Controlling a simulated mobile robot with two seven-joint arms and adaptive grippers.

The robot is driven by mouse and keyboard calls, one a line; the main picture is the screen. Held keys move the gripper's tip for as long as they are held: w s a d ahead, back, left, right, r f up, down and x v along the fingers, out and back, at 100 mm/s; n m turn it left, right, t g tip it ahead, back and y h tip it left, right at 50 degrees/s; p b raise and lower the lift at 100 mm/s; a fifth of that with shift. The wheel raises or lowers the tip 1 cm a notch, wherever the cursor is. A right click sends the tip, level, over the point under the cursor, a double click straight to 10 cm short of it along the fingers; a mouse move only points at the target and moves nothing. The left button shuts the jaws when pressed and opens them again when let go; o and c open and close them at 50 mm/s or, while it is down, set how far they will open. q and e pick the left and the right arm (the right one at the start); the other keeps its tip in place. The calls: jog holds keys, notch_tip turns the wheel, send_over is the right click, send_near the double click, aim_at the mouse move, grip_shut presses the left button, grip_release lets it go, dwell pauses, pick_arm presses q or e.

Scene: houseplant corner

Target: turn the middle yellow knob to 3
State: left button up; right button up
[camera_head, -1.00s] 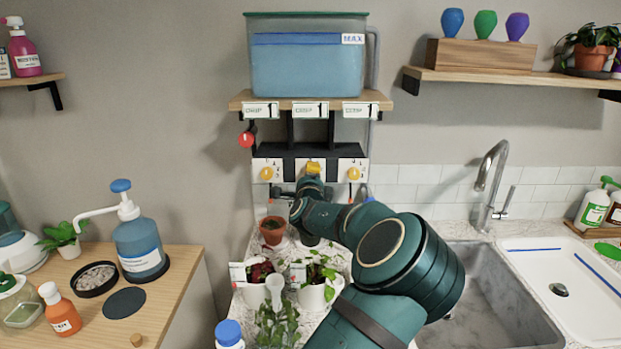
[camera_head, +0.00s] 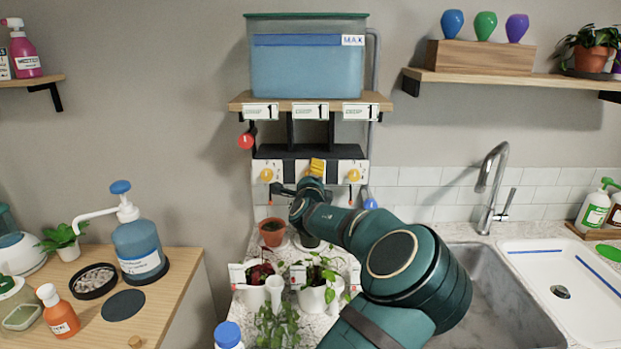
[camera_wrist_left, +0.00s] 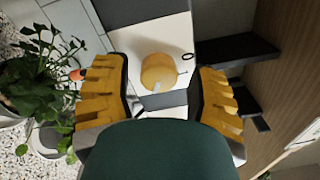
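In the left wrist view the middle yellow knob (camera_wrist_left: 158,71) sits on a white panel with a small 0 printed beside it. A pale mark shows on the knob's face; the setting it points to cannot be told. The yellow-padded fingers of my left gripper (camera_wrist_left: 160,98) are open on either side of the knob, with visible gaps. In the head view my left gripper (camera_head: 315,172) is at the middle panel and hides the middle knob there. The left knob (camera_head: 266,175) and right knob (camera_head: 353,175) are in plain view. My right gripper is not in view.
A water tank (camera_head: 308,65) stands on a shelf above the knobs. Below the arm are potted plants, including a terracotta pot (camera_head: 271,233) and a white pot (camera_head: 312,299). A red ball (camera_head: 245,141) hangs left of the panels. The sink (camera_head: 500,300) is at the right.

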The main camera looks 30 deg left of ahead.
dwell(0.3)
pick_arm(q)
jog(key=v, duration=1.2)
dwell(0.3)
